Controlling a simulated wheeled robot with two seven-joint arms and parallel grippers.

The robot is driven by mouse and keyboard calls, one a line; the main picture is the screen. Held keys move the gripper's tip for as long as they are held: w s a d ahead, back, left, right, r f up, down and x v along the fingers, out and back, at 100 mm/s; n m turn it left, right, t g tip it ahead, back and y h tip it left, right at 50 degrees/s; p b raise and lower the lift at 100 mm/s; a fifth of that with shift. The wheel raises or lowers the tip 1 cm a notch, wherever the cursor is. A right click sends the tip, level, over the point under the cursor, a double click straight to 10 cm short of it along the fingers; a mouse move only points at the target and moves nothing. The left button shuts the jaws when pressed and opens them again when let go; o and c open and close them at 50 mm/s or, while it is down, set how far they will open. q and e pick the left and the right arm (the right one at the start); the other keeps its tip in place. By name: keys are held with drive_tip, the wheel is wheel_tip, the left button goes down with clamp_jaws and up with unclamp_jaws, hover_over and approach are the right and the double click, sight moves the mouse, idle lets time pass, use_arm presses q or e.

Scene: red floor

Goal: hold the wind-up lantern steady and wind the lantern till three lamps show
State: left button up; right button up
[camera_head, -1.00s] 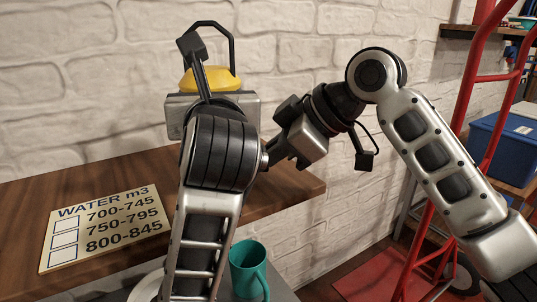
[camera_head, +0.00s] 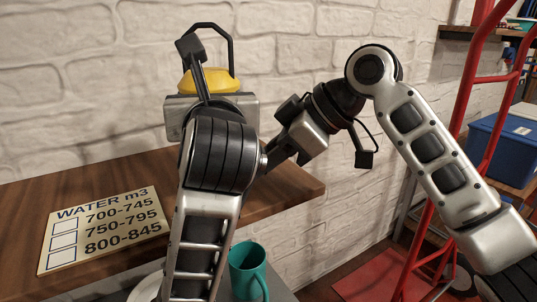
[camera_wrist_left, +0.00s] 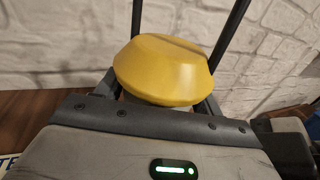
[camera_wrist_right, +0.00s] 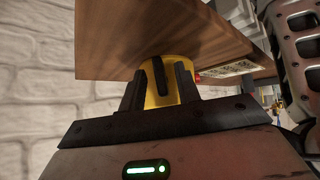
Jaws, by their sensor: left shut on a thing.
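The wind-up lantern (camera_head: 208,79) stands at the back of the wooden table, with a yellow cap and a black loop handle. My left gripper (camera_wrist_left: 158,97) is shut on the lantern just below its yellow cap (camera_wrist_left: 165,68); in the head view my left arm hides most of the lantern. My right gripper (camera_wrist_right: 160,85) comes in from the right, with its fingers apart in front of the lantern's yellow base (camera_wrist_right: 158,97). A dark bar shows between those fingers; I cannot tell what it is. No lamps are visible.
The wooden table (camera_head: 110,180) carries a sign reading WATER m3 (camera_head: 104,230) at left. A teal mug (camera_head: 247,270) stands at the front on a grey surface. A white brick wall is close behind; a red hand truck (camera_head: 462,100) and blue bin (camera_head: 500,150) are at right.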

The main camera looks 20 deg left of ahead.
drive_tip(key=v, duration=1.2)
idle(0.5)
